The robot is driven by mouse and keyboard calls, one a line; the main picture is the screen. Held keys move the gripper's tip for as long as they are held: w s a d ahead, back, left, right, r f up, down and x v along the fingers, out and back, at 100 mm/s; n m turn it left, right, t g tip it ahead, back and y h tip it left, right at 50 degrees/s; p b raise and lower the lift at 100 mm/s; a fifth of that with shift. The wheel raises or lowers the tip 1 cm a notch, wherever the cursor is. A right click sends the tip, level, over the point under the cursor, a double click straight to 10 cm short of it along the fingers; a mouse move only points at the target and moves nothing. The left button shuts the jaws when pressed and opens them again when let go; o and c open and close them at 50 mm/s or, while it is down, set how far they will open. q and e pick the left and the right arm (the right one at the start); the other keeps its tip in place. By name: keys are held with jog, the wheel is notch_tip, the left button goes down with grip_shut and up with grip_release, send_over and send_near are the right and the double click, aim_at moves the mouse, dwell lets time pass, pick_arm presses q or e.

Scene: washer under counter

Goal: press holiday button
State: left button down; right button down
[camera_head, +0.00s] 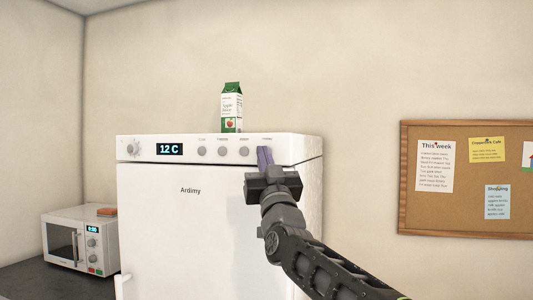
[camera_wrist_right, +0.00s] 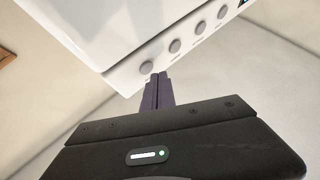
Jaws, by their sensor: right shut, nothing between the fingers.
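In the right wrist view the holiday button (camera_wrist_right: 147,67) is the one nearest my fingertips. My right gripper (camera_head: 264,151) is shut and empty, its fingertips at the panel, right beside that button. I cannot tell whether they touch it. My left gripper is not in view.
A green and white juice carton (camera_head: 232,108) stands on top of the fridge. A white microwave (camera_head: 80,240) sits on a dark counter at the left. A cork board (camera_head: 430,215) with notes hangs on the right wall. The space right of the fridge looks free.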

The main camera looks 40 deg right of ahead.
jog(key=shift+d, duration=0.1)
dwell(0.4)
jog(key=shift+w+d, duration=0.25)
jog(key=shift+d, duration=0.1)
dwell(0.5)
jog(key=shift+s+a+b, duration=0.3)
jog(key=shift+a+b, duration=0.1)
jog(key=shift+a, duration=0.05)
dwell(0.4)
jog(key=s+a+b, duration=0.1)
jog(key=s+a, duration=0.2)
jog(key=a, duration=0.2)
jog(key=shift+s, duration=0.2)
